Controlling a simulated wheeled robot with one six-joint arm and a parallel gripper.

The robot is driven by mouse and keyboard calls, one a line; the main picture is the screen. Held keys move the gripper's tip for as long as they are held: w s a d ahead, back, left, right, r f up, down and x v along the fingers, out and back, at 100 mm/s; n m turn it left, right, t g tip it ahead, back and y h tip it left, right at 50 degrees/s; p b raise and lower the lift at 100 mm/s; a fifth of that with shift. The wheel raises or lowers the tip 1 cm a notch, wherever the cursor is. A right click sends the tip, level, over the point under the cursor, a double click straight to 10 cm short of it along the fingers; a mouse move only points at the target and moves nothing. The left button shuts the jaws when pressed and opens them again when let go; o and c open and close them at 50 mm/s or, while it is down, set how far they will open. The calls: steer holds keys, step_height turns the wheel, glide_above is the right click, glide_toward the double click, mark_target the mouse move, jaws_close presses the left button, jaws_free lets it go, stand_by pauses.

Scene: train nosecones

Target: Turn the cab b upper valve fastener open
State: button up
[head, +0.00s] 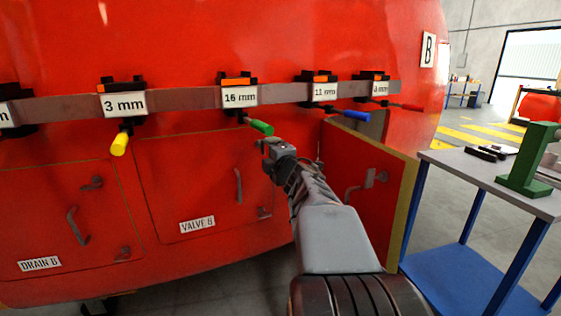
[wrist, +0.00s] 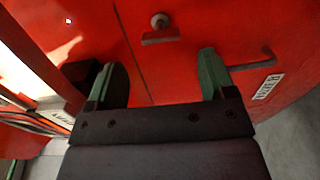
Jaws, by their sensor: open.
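The valve B panel (head: 190,185) is a shut red panel on the nosecone side, with a grey handle (head: 238,186) and a lower fastener (head: 264,213) on its right side. The upper valve fastener (wrist: 160,36) shows in the wrist view as a round knob with a short bar, near the panel seam, beyond the gap between my fingers. In the head view my arm and gripper seem to hide it. My gripper (head: 269,146) is open and empty in front of the panel's upper right; in the wrist view its green-lined fingers (wrist: 163,82) are apart from the fastener.
A tool rail (head: 190,97) with several coloured-handled tools runs above the panel; the green handle (head: 262,127) is close to my gripper. An open door (head: 370,175) sticks out at right. A workbench (head: 480,175) stands farther right. The drain B panel (head: 60,220) is at left.

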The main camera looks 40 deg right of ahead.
steer(key=p+v, duration=0.1)
steer(key=v, duration=0.5)
steer(key=shift+s, duration=0.2)
steer(key=shift+a, duration=0.1)
